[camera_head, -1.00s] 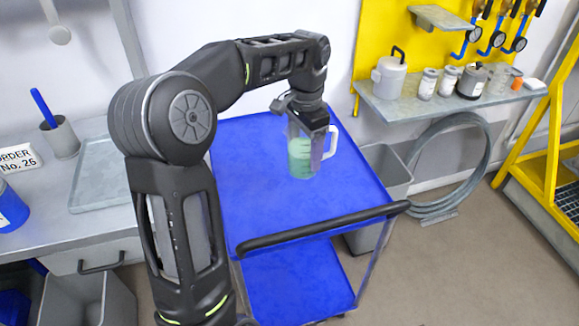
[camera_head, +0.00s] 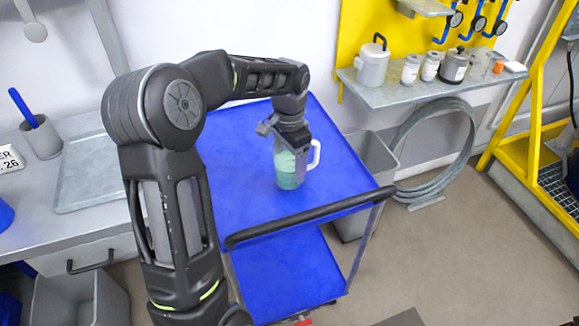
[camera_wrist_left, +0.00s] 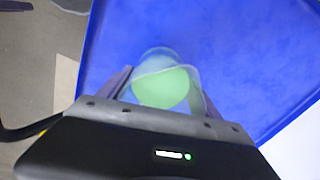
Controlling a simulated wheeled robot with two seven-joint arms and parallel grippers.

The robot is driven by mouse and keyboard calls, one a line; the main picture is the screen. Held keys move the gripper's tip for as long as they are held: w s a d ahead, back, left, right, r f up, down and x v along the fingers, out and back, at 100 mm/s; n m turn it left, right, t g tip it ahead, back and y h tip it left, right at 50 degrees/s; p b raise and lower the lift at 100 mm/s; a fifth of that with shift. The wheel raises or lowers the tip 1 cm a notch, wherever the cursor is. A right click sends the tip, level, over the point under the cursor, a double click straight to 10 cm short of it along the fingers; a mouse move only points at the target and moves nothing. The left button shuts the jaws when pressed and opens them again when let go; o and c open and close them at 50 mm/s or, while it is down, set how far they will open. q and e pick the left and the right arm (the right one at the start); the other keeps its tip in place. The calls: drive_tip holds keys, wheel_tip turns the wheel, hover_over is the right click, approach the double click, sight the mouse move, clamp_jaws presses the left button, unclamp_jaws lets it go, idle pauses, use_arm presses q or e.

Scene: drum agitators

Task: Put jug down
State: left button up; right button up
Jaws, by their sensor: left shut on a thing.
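The jug (camera_head: 289,175) is clear, with green liquid inside and a pale handle on its right side. It is upright over the top of the blue cart (camera_head: 240,190); I cannot tell for sure whether its base touches the surface. My left gripper (camera_head: 286,146) reaches down from above and is shut on the jug near its upper part, hiding some of its rim. In the left wrist view the jug (camera_wrist_left: 161,85) sits between the two fingers, its green liquid seen from above. My right gripper is not in view.
The cart top around the jug is clear. A black handle bar (camera_head: 310,217) runs along its front edge. A grey bin (camera_head: 372,160) stands to its right, and a bench with a metal tray (camera_head: 90,175) to its left. A wall shelf (camera_head: 420,90) holds several containers.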

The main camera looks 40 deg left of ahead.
use_arm(q)
drive_tip(key=shift+f, duration=1.05)
drive_tip(key=shift+f, duration=0.1)
drive_tip(key=o, duration=1.8)
wheel_tip(320, 180, up, 12)
drive_tip(key=shift+r, duration=0.1)
